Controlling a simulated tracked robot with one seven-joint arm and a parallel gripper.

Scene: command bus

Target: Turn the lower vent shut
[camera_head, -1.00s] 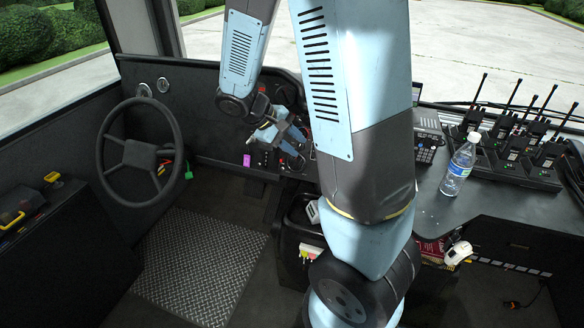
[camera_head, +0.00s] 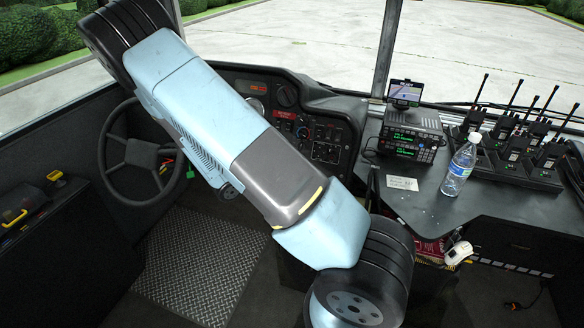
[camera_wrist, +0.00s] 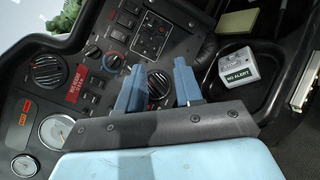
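The lower vent (camera_wrist: 158,84) is a round black slatted vent on the dashboard in the wrist view. It shows between the two blue fingers of my gripper (camera_wrist: 159,66), partly hidden by the left one. My gripper is open, with nothing held. I cannot tell whether the fingers touch the vent or how far its slats are turned. A second round vent (camera_wrist: 47,70) sits to the left, near the gauges; it also shows in the head view (camera_head: 287,95). In the head view my arm hides the lower vent and my gripper.
A control knob (camera_wrist: 115,62) and switch panel (camera_wrist: 155,36) lie close to the left finger. A small white box (camera_wrist: 238,67) sits in a dark tray to the right. The steering wheel (camera_head: 140,152) is at left; a bottle (camera_head: 461,165) stands on the right counter.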

